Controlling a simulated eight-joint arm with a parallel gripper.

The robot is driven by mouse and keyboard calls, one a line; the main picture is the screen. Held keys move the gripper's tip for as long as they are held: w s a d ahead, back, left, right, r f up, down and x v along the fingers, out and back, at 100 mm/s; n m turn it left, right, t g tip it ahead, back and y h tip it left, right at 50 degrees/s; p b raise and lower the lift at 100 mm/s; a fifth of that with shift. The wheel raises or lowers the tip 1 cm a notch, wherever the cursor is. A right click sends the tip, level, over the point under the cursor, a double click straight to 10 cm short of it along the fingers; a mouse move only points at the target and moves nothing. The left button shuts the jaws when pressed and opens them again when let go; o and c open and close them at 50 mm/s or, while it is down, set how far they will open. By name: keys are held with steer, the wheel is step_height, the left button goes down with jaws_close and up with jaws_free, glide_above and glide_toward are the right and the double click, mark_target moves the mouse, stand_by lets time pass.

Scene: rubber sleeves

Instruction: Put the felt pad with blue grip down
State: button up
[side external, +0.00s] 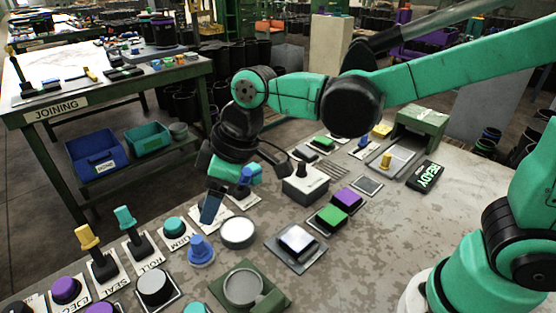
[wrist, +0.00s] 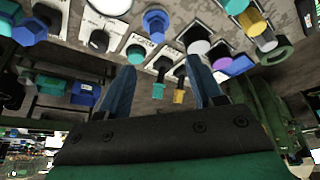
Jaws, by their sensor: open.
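My gripper (side external: 226,207) hangs over the near-middle of the bench with its two blue fingers spread. In the wrist view my gripper (wrist: 160,64) is open, and nothing is held between the fingers; the items seen there stand beyond them. I cannot pick out the felt pad with blue grip for certain. Small dark pieces with coloured grips (side external: 52,84) lie on the table marked JOINING, too small to tell apart. A white card (side external: 240,203) lies under my gripper, partly hidden by it.
A blue knob (side external: 200,250), a white round button (side external: 238,232), a teal lever (side external: 125,218) and a yellow lever (side external: 88,237) stand near my gripper. Bare bench (side external: 375,250) lies to the right.

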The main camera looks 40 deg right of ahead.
steer(key=s+d+m+t+h, duration=0.1)
steer(key=s+d+m+t, duration=0.1)
steer(key=d, duration=0.6)
steer(key=s+d+m+t+h, duration=0.2)
steer(key=s+d+m, duration=0.2)
steer(key=d+m, duration=0.3)
steer(key=shift+d+r, duration=0.45)
steer(key=shift+o, duration=0.4)
steer(key=shift+w+a, duration=0.1)
